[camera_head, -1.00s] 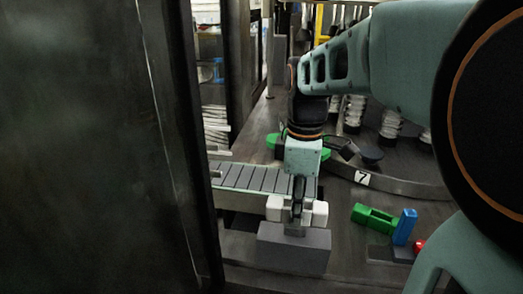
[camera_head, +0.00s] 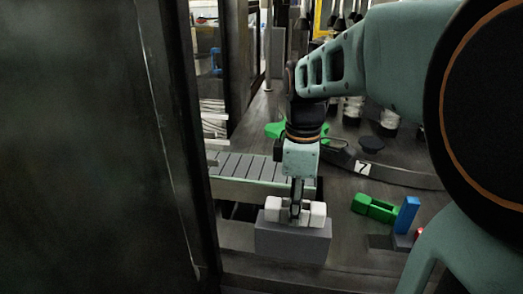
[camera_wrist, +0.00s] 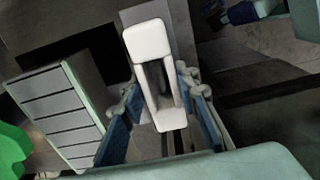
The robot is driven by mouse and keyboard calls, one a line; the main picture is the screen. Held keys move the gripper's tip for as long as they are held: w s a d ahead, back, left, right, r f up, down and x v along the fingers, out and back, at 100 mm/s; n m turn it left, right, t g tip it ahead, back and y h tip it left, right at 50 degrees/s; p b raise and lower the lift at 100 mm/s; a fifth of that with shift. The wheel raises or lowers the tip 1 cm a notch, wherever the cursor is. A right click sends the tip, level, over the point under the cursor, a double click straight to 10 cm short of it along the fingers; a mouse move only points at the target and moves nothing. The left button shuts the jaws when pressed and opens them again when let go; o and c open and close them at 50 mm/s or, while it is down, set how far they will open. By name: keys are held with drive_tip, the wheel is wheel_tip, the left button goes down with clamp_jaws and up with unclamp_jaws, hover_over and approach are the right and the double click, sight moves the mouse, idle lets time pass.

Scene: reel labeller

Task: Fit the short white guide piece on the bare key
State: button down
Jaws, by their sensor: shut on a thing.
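The short white guide piece (camera_head: 317,214) is in my gripper (camera_head: 296,213), with its two white ends showing on either side of the fingers. It is right over the top of a grey block (camera_head: 290,243) and appears to sit at its top face. In the wrist view, the white piece (camera_wrist: 147,40) is an open frame with a gap in its middle. The blue-padded fingers of my gripper (camera_wrist: 158,112) are on both its sides. The bare key is hidden behind the piece and fingers. I cannot tell whether the piece is fully seated.
A slatted conveyor (camera_head: 240,170) lies behind the block. A green piece (camera_head: 373,207), an upright blue block (camera_head: 407,215) and a partly hidden red thing (camera_head: 420,232) stand to the right. A curved rail with a 7 label (camera_head: 363,168) is behind them. A dark panel (camera_head: 90,150) fills the left.

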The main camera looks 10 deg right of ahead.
drive_tip(key=shift+f, duration=0.35)
drive_tip(key=c, duration=1.4)
unclamp_jaws()
drive_tip(key=shift+r, duration=0.1)
wheel_tip(320, 180, up, 12)
